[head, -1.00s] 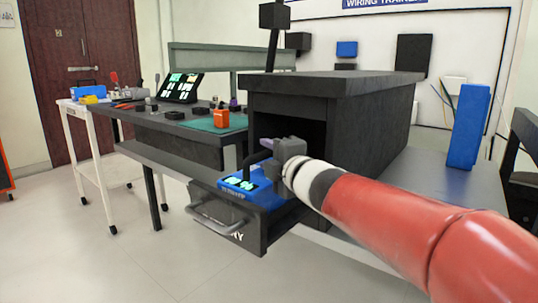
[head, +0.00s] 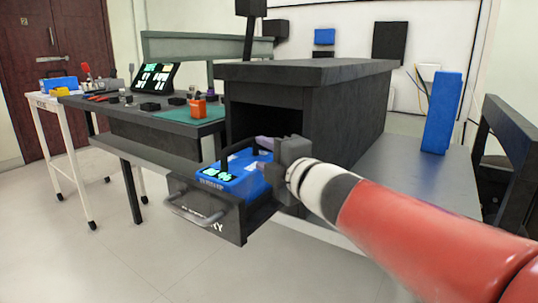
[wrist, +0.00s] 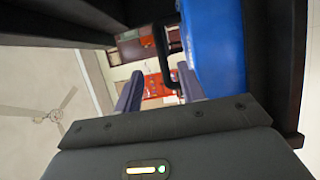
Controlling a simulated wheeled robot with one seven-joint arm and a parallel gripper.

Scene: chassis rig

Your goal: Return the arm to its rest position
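My gripper (head: 264,143) is above the right side of the open drawer (head: 222,225), in front of the black cabinet (head: 310,95). In the wrist view my gripper (wrist: 160,90) has its two fingers apart with nothing clamped between them. A blue meter (head: 232,180) with a lit display and a black carry handle (head: 236,153) sits in the drawer. The meter's blue side (wrist: 213,45) and the handle (wrist: 165,70) show in the wrist view. The handle appears in the gap between the fingers; I cannot tell whether it touches them. My arm stretches in from the lower right.
A workbench (head: 150,148) with a green mat, an orange item and small parts stands left of the cabinet. A white trolley (head: 60,125) is farther left. A blue block (head: 441,112) stands on the grey table right of the cabinet. The floor at front left is clear.

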